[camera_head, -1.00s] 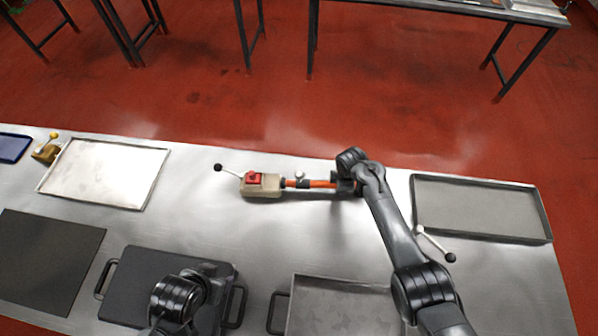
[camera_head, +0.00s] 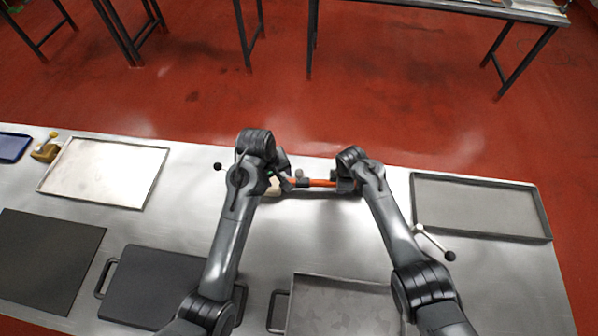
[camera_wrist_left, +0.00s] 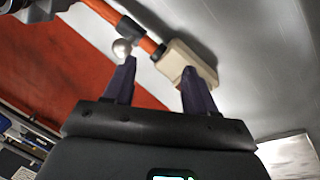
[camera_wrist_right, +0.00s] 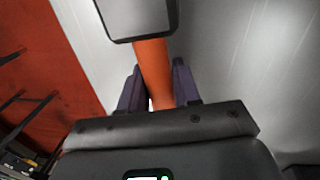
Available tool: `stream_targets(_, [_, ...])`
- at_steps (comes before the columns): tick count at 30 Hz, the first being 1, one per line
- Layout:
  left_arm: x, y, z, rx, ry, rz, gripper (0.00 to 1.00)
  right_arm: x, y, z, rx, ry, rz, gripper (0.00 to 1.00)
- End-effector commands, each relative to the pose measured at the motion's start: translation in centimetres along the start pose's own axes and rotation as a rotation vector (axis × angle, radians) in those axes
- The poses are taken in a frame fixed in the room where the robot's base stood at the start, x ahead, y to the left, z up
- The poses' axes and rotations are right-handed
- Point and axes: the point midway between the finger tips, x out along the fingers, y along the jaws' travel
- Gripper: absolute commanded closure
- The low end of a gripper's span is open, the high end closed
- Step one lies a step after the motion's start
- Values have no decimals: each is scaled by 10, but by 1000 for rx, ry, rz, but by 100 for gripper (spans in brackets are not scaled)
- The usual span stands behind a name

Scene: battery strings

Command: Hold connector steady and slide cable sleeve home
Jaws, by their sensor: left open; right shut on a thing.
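The beige connector block (camera_head: 273,187) lies on the steel table, mostly hidden by my left arm in the head view; its end also shows in the left wrist view (camera_wrist_left: 186,62). An orange cable (camera_head: 322,183) runs right from it, with a dark sleeve (camera_head: 303,182) around it. A pale ball knob (camera_wrist_left: 122,47) stands beside the cable. My left gripper (camera_wrist_left: 158,66) is open, its fingers apart near the connector end and the knob. My right gripper (camera_wrist_right: 155,78) is shut on the orange cable (camera_wrist_right: 154,65), right of the sleeve.
A black-tipped lever (camera_head: 217,167) sticks out left of the connector. Shallow metal trays lie at the left (camera_head: 104,173) and right (camera_head: 480,207). A dark handled tray (camera_head: 150,285) is at the front.

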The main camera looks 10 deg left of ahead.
Motion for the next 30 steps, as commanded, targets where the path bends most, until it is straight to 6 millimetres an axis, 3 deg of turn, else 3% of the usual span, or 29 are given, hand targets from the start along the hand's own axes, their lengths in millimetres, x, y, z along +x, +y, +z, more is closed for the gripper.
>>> stream_targets(1, [-6, 14, -6, -22, -8, 0, 44, 7, -6, 3, 5, -4, -13, 100])
stream_targets(6, [-20, 44, -14, -87, -35, -14, 44, 7, -6, 3, 5, -4, -13, 100])
stream_targets(14, [-23, 61, -18, -126, -51, -27, 44, 7, -6, 3, 5, -4, -13, 100])
stream_targets(30, [59, 59, -14, -127, -51, -28, 44, 7, -6, 3, 5, -4, -13, 100])
